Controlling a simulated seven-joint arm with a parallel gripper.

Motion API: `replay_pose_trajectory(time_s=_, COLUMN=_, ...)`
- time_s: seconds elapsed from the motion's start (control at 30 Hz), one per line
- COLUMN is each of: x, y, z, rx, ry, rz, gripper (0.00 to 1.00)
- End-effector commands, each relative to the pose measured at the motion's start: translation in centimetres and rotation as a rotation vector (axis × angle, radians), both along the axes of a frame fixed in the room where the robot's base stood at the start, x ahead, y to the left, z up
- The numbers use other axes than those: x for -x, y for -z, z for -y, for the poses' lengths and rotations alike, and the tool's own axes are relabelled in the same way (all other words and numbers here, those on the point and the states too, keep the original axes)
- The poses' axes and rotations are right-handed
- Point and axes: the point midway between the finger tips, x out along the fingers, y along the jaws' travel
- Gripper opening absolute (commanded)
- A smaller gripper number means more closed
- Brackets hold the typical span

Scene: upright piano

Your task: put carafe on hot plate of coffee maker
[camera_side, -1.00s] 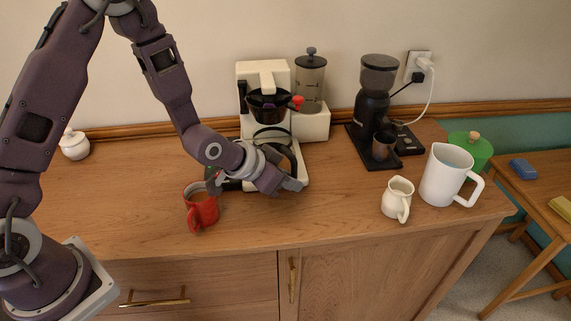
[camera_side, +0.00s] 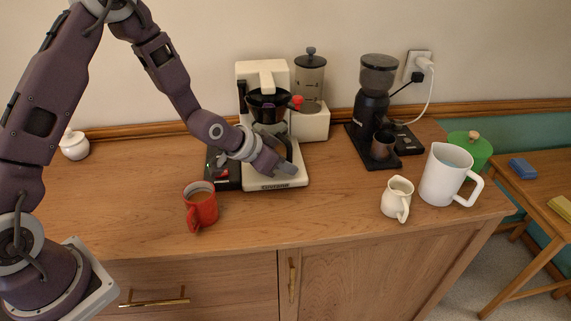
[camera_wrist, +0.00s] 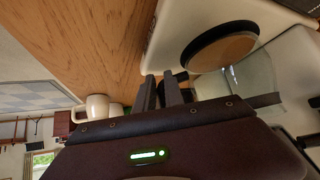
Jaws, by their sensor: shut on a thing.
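The white coffee maker (camera_side: 247,77) stands against the wall, its dark brew basket (camera_side: 265,104) above a pale base (camera_side: 262,184). My gripper (camera_side: 287,171) is over this base in the side view, and hides much of the glass carafe (camera_side: 270,130) below the basket. In the wrist view my gripper (camera_wrist: 163,92) is shut on the carafe's dark handle, with the clear glass of the carafe (camera_wrist: 250,82) beside it. A round dark-rimmed plate (camera_wrist: 220,46), apparently the hot plate, shows on the base next to the glass. Whether the carafe touches the plate cannot be told.
A black grinder (camera_side: 373,107), a small cream jug (camera_side: 397,198) and a white pitcher (camera_side: 444,178) stand to the right. The counter between the coffee maker and the cream jug is clear.

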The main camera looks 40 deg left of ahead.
Motion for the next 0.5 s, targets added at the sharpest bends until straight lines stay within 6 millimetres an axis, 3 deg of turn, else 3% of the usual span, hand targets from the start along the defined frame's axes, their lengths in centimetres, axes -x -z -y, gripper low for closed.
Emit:
replay_pose_trajectory(time_s=0.03, x=-0.01, y=0.15, z=0.02, rx=-0.001, ry=0.001, rz=0.0, gripper=0.0)
replay_pose_trajectory(time_s=0.07, x=0.02, y=0.16, z=0.01, rx=0.0, ry=0.0, rz=-0.001, gripper=0.19)
replay_pose_trajectory(time_s=0.13, x=0.02, y=0.14, z=0.0, rx=0.0, ry=0.0, rz=-0.001, gripper=0.33)
replay_pose_trajectory(time_s=0.5, x=0.03, y=-0.28, z=-0.02, rx=0.0, ry=-0.001, rz=0.001, gripper=0.35)
